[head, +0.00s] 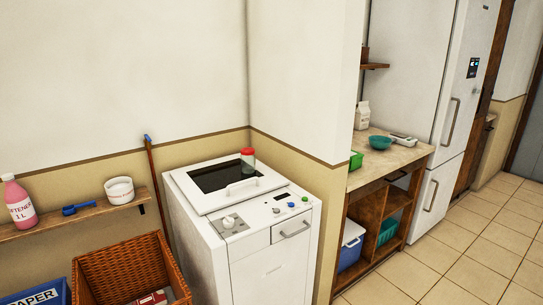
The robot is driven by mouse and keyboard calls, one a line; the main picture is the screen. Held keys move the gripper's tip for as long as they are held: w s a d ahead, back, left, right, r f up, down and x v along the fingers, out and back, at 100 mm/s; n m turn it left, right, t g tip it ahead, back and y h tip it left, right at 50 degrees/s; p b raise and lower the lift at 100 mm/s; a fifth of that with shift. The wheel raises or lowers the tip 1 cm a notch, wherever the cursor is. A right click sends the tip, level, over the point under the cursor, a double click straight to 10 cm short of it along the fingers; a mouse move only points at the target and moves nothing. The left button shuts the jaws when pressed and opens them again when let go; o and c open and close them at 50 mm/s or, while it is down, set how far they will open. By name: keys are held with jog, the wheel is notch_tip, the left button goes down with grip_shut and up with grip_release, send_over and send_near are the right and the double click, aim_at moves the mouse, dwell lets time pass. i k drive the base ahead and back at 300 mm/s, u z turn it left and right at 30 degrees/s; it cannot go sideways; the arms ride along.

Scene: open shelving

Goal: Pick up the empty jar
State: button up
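A small jar (248,164) with a red lid and a pale greenish, see-through-looking body stands upright on top of the white washing machine (250,225). It is at the back edge of the machine's lid, near the wall corner. It is too small to tell for certain whether anything is inside. No other jar of this kind shows. My gripper is not in view.
A wall shelf (90,210) at left holds a pink softener bottle (18,202), a blue scoop (78,208) and a white tub (119,190). A wicker basket (125,262) and a blue paper bin (60,290) stand below. Tiled floor (460,250) at right is clear.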

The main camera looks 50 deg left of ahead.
aim_at(248, 161)
jog(key=u, duration=0.4)
jog(key=i, duration=0.95)
jog(key=u, duration=1.45)
jog(key=i, duration=0.55)
jog(key=u, duration=0.55)
